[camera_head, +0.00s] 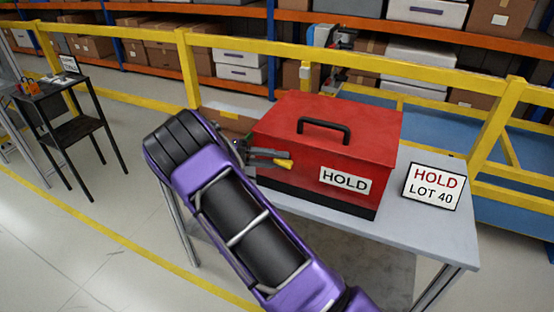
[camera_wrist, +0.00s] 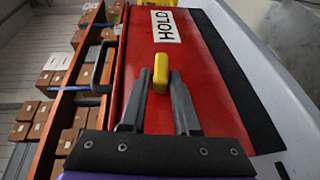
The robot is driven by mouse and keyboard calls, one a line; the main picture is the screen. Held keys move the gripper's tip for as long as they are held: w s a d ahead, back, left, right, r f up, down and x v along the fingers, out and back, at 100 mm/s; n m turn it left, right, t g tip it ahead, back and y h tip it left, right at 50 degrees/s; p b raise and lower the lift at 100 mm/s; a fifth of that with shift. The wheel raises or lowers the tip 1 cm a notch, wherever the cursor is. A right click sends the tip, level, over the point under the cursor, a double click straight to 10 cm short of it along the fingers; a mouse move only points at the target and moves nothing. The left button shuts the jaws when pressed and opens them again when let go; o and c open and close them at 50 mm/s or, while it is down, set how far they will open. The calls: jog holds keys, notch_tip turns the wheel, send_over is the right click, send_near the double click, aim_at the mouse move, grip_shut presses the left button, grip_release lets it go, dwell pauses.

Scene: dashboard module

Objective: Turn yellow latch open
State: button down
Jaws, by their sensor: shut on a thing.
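The yellow latch (camera_head: 285,165) is a small rounded lever on the front of a red box (camera_head: 330,125). In the wrist view, the latch (camera_wrist: 161,66) stands out from the red face, its long side in line with my fingers. My gripper (camera_head: 276,157) reaches it from the left in the head view. In the wrist view, my gripper's two grey fingertips (camera_wrist: 161,80) lie on either side of the latch, closed on it. The fingers hide parts of its sides.
The box has a black top handle (camera_head: 324,128) and a HOLD label (camera_head: 345,180). It sits on a grey table (camera_head: 430,240) beside a HOLD LOT 40 sign (camera_head: 433,187). A yellow railing (camera_head: 400,65) runs behind. A dark side table (camera_head: 70,130) stands far left.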

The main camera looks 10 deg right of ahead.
jog(key=shift+f+h, duration=0.2)
jog(key=shift+h, duration=0.4)
jog(key=shift+n+g, duration=0.3)
jog(key=c, duration=0.8)
grip_release()
jog(key=shift+a+b, duration=0.15)
jog(key=shift+b, duration=0.15)
